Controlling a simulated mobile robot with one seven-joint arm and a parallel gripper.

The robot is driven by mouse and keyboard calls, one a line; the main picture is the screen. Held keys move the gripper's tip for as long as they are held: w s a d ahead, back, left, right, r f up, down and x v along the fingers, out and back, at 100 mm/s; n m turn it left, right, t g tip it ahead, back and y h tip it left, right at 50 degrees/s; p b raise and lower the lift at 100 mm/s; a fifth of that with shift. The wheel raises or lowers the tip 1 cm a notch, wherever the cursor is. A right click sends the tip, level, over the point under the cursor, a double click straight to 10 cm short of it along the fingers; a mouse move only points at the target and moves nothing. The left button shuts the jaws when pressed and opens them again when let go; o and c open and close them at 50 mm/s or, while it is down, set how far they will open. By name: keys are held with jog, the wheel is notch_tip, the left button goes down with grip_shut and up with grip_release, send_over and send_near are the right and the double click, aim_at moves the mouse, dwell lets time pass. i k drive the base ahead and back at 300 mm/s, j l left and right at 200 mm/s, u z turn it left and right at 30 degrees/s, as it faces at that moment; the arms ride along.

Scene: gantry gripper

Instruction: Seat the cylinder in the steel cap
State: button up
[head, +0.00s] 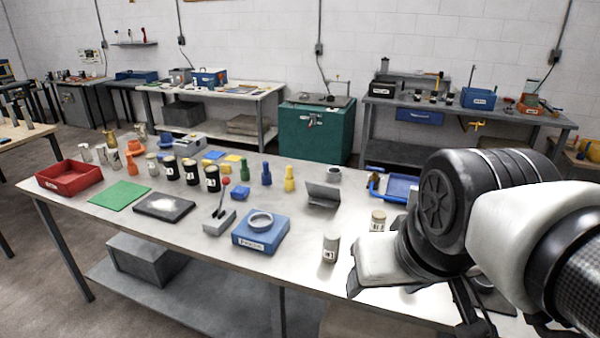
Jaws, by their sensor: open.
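A grey cylinder (331,248) with a small label stands upright near the front edge of the table. A second, cream labelled cylinder (378,220) stands behind it, beside my arm. A blue block (260,232) left of the grey cylinder carries a round metal ring with a pale centre; I cannot tell if this is the steel cap. A small grey round piece (334,173) farther back could also be it. My gripper (470,322) is at the lower right, mostly hidden by my arm; its dark fingers are open and apart from the grey cylinder.
A lever box (219,222), a grey angled plate (323,194), a dark pad (164,207), a green mat (120,194) and a red tray (69,178) share the table (300,265). Several bottles and labelled jars stand behind. My arm covers the right end.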

aim_at(481, 282)
jog(key=z, duration=1.3)
jog(key=u, duration=1.3)
jog(key=i+j+z, duration=0.55)
jog(key=j, duration=0.2)
jog(key=i+j+z, duration=0.25)
jog(key=j, duration=0.15)
jog(key=k, duration=0.1)
